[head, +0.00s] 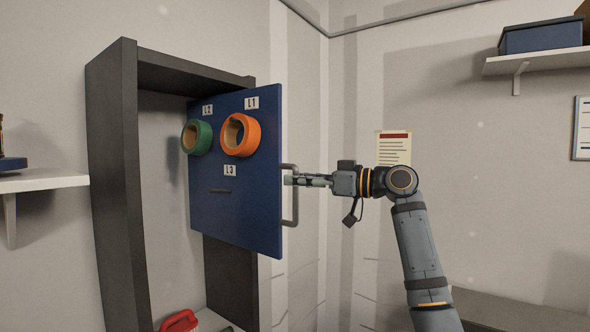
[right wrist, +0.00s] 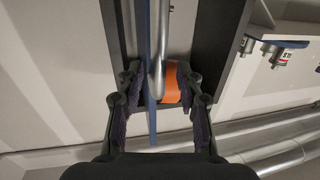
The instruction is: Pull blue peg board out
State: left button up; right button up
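The blue peg board (head: 235,215) stands partly out of a dark grey frame, its face turned to the left. A green ring (head: 203,138) hangs under label L2 and an orange ring (head: 250,135) under L1. Label L3 (head: 230,170) has no ring by it. A grey bar handle (head: 291,212) is on the board's right edge. My right gripper (head: 290,180) is at this handle. In the right wrist view, its fingers (right wrist: 160,88) are spread, with the handle bar (right wrist: 158,45) and board edge between them. My left gripper is out of view.
The dark frame (head: 112,170) stands around the board's left side. A red object (head: 180,321) lies at its bottom. A white shelf (head: 45,182) is at left; another shelf (head: 535,62) holds a blue box (head: 540,36) at upper right.

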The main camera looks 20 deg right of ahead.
jog(key=shift+w+a+f, duration=0.1)
jog(key=shift+w+a, duration=0.3)
jog(key=shift+w, duration=0.1)
grip_shut()
